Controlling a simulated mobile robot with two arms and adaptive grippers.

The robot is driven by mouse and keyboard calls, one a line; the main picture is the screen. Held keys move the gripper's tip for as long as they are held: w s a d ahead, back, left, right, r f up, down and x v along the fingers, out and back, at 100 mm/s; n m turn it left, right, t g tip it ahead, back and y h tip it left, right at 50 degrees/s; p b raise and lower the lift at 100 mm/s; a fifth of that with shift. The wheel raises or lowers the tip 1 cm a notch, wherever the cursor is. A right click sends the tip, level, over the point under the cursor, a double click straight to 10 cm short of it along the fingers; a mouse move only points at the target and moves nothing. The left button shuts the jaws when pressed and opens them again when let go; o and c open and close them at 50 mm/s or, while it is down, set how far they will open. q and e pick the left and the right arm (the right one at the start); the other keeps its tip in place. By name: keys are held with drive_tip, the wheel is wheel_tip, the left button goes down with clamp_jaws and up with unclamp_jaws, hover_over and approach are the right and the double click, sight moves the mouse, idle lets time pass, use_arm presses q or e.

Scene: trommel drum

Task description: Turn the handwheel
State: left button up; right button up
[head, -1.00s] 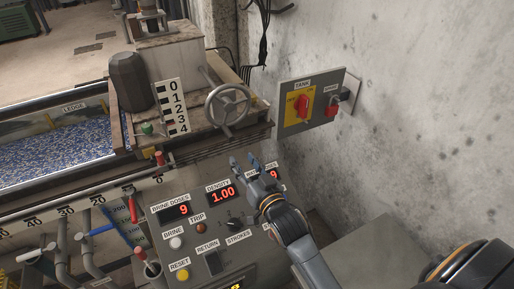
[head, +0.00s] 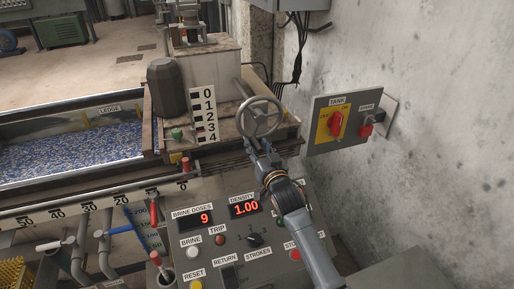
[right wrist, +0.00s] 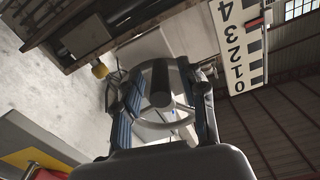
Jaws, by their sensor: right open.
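The grey handwheel (head: 259,118) stands at the front of the machine's top, right of the 0-to-4 scale board (head: 205,116). It has a round rim and spokes. My right gripper (head: 254,145) is just below and in front of the wheel, with its fingers up at the lower rim. In the right wrist view the two blue-padded fingers (right wrist: 160,98) are apart, and the handwheel (right wrist: 160,85) shows between and behind them. I cannot tell whether the fingers touch the rim. My left gripper is not in view.
The control panel (head: 225,250) with displays and buttons lies below my right arm. A tank switch box (head: 337,122) with red knobs is on the concrete wall at right. A trough of blue and white granules (head: 75,148) is at left.

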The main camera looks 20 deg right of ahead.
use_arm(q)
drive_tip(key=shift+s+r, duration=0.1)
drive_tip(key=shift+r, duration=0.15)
use_arm(e)
drive_tip(key=shift+w, duration=0.35)
clamp_jaws()
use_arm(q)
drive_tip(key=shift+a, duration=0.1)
